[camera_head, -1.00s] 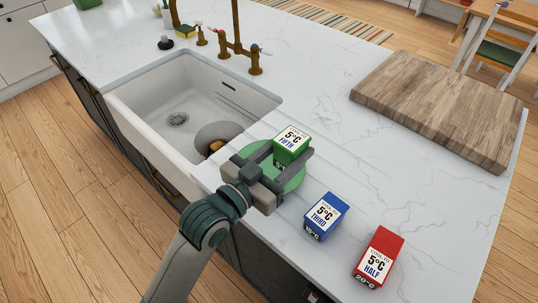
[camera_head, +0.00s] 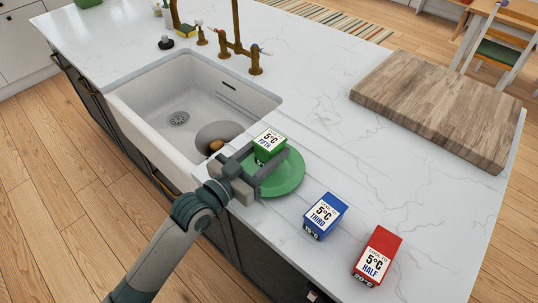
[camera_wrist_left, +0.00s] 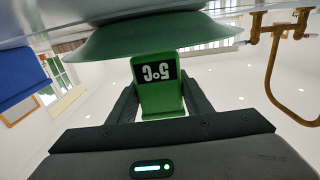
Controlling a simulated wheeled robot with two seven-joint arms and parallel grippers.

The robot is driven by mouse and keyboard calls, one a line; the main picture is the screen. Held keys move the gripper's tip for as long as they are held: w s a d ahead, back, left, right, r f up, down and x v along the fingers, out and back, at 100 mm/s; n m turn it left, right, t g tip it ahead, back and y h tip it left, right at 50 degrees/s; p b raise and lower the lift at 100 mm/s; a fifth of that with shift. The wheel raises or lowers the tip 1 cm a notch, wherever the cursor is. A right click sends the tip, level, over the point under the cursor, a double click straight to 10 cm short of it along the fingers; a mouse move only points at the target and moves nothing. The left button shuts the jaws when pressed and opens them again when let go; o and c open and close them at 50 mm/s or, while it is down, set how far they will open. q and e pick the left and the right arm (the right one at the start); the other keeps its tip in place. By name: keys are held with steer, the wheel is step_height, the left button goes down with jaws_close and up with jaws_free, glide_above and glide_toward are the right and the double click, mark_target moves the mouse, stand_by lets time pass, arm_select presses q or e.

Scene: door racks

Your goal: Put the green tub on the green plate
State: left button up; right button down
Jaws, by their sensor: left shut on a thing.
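The green tub (camera_head: 269,145), a small box with a white label, is between the fingers of my left gripper (camera_head: 267,160), which is shut on it. In the head view the tub overlaps the plate's upper left edge. In the left wrist view, which looks upside down, the tub (camera_wrist_left: 160,95) shows close to the plate's rim (camera_wrist_left: 110,42); I cannot tell whether they touch. My right gripper is out of view.
A blue tub (camera_head: 324,215) and a red tub (camera_head: 377,256) stand to the right of the plate, near the counter edge. A wooden board (camera_head: 440,105) lies at the right.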

mark_target(261, 164)
arm_select(q)
step_height(261, 164, down, 3)
steer(key=shift+r, duration=0.2)
steer(key=shift+f, duration=0.25)
steer(key=o, duration=1.4)
steer(key=shift+r, duration=0.1)
